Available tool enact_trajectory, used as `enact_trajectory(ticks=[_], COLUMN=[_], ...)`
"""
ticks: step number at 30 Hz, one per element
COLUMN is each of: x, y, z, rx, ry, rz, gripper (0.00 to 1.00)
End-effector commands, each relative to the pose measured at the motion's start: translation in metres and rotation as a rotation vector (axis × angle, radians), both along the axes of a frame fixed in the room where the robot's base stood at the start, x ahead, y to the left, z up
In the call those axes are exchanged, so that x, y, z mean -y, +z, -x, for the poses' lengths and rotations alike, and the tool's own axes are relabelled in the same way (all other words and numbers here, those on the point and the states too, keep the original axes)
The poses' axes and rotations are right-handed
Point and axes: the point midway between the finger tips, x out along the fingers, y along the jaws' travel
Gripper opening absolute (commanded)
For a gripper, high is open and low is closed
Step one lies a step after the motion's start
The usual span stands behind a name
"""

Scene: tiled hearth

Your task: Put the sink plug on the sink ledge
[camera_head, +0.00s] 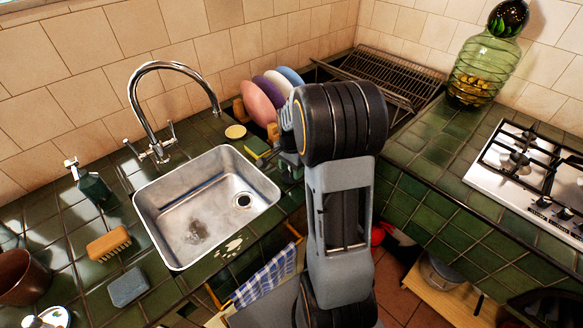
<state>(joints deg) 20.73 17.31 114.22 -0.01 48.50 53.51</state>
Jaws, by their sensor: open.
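The steel sink (165,232) is set into the green tiled counter, and its basin looks empty. A round drain (242,201) with a dark centre shows at the basin's right side. I cannot make out a sink plug for certain. A small pale yellow disc (235,132) lies on the tiles behind the sink, but I cannot tell what it is. The tiled sink ledge (202,138) runs behind the basin. My gripper (286,160) is open to the right of the sink, mostly hidden behind my arm. What lies beneath or between its fingers is hidden.
A tall chrome tap (150,72) rises behind the sink. A green-yellow sponge (257,148) and a rack of plates (262,100) stand close to my gripper. A brush (109,243), a grey-blue block (128,287) and a soap bottle (92,185) are on the left.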

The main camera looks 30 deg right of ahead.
Motion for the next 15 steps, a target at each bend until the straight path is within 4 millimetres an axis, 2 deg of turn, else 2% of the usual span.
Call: enact_trajectory(ticks=[5, 15], x=[0.000, 0.000], y=[0.019, 0.084], z=[-0.001, -0.001], rx=[0.005, 0.003], ry=[0.000, 0.000], rz=[0.002, 0.001], gripper=[0.51, 0.51])
